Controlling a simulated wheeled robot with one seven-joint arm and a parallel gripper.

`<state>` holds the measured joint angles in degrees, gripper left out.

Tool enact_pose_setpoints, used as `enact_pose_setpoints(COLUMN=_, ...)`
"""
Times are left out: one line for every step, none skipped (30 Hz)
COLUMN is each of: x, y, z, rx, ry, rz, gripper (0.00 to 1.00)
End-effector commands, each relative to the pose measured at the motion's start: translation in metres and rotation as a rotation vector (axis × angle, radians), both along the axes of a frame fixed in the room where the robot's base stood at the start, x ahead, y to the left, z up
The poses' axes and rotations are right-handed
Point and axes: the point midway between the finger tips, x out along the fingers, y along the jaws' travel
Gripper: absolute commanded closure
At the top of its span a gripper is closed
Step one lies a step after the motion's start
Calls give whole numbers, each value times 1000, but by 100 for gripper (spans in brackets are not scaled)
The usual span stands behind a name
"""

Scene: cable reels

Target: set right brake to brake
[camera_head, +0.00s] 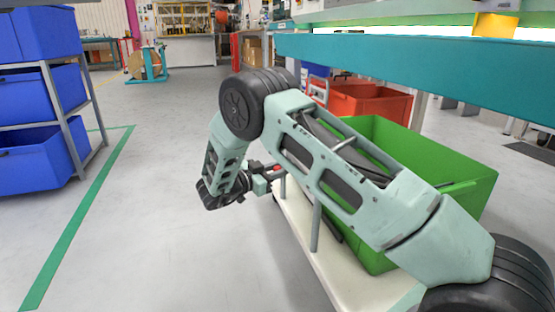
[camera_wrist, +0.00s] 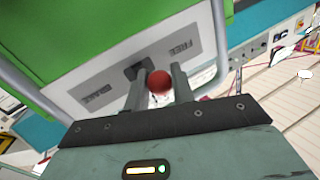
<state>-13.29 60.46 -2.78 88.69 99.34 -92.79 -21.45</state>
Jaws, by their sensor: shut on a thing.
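The brake lever's red ball knob (camera_wrist: 159,83) sits between the two fingers of my gripper (camera_wrist: 158,88) in the wrist view. The gripper is shut on it. Behind the knob is a pale panel (camera_wrist: 110,72) with a dark lever mount (camera_wrist: 143,70). The panel carries a FREE label (camera_wrist: 181,47) on the right and a BRAKE label (camera_wrist: 101,94) on the left, both upside down. The knob shows between the two labels; its exact setting is hard to tell. In the head view my gripper (camera_head: 268,172) is at the white cart's (camera_head: 335,265) far end, and the lever is mostly hidden.
A green bin (camera_head: 455,195) stands on the cart, with a grey post (camera_head: 315,228) beside it. A red bin (camera_head: 365,102) and a teal bench (camera_head: 420,75) are behind. Blue bins (camera_head: 40,100) fill a left rack. The floor between is clear.

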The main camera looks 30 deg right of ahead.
Motion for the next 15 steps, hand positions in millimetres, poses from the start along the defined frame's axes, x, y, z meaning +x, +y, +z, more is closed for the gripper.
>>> enact_pose_setpoints(x=-3, y=2, z=9, rx=1, ry=10, rz=36, gripper=98)
enact_pose_setpoints(x=-4, y=3, z=9, rx=1, ry=9, rz=60, gripper=98)
enact_pose_setpoints(x=-6, y=3, z=10, rx=1, ry=10, rz=91, gripper=98)
enact_pose_setpoints(x=-8, y=4, z=10, rx=1, ry=10, rz=117, gripper=98)
enact_pose_setpoints(x=-9, y=4, z=10, rx=1, ry=10, rz=142, gripper=98)
enact_pose_setpoints(x=-11, y=5, z=10, rx=1, ry=10, rz=176, gripper=98)
enact_pose_setpoints(x=-12, y=6, z=9, rx=2, ry=11, rz=202, gripper=98)
enact_pose_setpoints(x=-13, y=6, z=9, rx=1, ry=11, rz=229, gripper=98)
enact_pose_setpoints(x=-15, y=7, z=9, rx=1, ry=11, rz=266, gripper=98)
enact_pose_setpoints(x=-17, y=7, z=9, rx=2, ry=11, rz=292, gripper=98)
enact_pose_setpoints(x=-18, y=8, z=8, rx=2, ry=10, rz=319, gripper=98)
enact_pose_setpoints(x=-20, y=8, z=7, rx=2, ry=11, rz=354, gripper=98)
enact_pose_setpoints(x=-21, y=8, z=7, rx=3, ry=10, rz=380, gripper=98)
enact_pose_setpoints(x=-23, y=8, z=7, rx=2, ry=9, rz=406, gripper=98)
enact_pose_setpoints(x=-24, y=8, z=6, rx=2, ry=9, rz=438, gripper=98)
